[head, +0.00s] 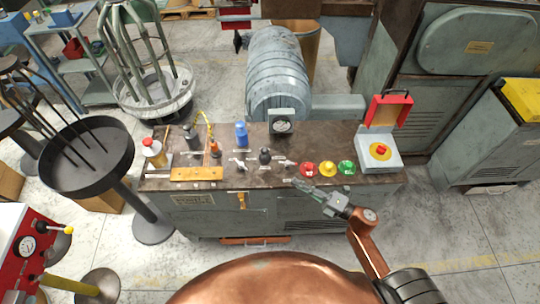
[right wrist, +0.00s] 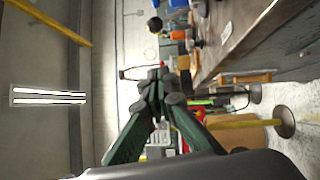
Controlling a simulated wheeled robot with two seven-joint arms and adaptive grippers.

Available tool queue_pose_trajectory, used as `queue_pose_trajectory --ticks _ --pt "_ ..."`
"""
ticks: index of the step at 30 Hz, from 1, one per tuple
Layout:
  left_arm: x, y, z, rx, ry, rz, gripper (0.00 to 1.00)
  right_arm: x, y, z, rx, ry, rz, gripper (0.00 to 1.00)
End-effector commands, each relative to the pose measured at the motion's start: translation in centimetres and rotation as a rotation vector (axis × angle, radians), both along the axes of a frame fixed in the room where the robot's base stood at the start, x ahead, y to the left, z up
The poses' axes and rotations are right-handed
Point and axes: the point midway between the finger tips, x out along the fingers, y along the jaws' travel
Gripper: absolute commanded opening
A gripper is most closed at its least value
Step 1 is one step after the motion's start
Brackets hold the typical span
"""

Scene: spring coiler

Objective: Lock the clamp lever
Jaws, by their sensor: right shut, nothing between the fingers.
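The bench-top machine (head: 250,178) carries several small controls along its front. A black-knobbed lever (head: 265,156) stands upright near the middle. Small metal fittings (head: 240,164) lie just left of it. I cannot tell which part is the clamp lever or whether it is locked. My right gripper (head: 300,184) is shut and empty, at the bench's front edge below the red button, right of the black knob. In the right wrist view its fingertips (right wrist: 160,82) meet, with the bench edge to the right. My left gripper is not in view.
Red (head: 308,169), yellow (head: 327,169) and green (head: 347,167) buttons stand close to the right gripper. A grey box with a red emergency button (head: 380,151) is further right. A blue container (head: 241,133) and a ribbed grey drum (head: 276,78) stand behind.

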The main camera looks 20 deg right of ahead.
Motion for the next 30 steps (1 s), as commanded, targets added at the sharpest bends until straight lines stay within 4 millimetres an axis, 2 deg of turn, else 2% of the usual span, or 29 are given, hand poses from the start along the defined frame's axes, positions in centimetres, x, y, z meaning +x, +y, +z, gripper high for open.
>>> queue_pose_trajectory --ticks 7,11,25,30 --pt "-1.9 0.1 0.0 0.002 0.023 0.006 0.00 0.2 0.0 0.0 0.003 0.002 -0.002 0.00" --pt "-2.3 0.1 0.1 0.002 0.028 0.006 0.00 0.9 0.7 0.1 0.004 0.002 -0.002 0.00" --pt "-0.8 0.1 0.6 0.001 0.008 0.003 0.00 7.9 6.5 0.9 0.007 0.001 -0.002 0.00" --pt "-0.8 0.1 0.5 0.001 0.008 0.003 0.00 10.3 6.2 1.2 0.004 0.002 -0.004 0.00"
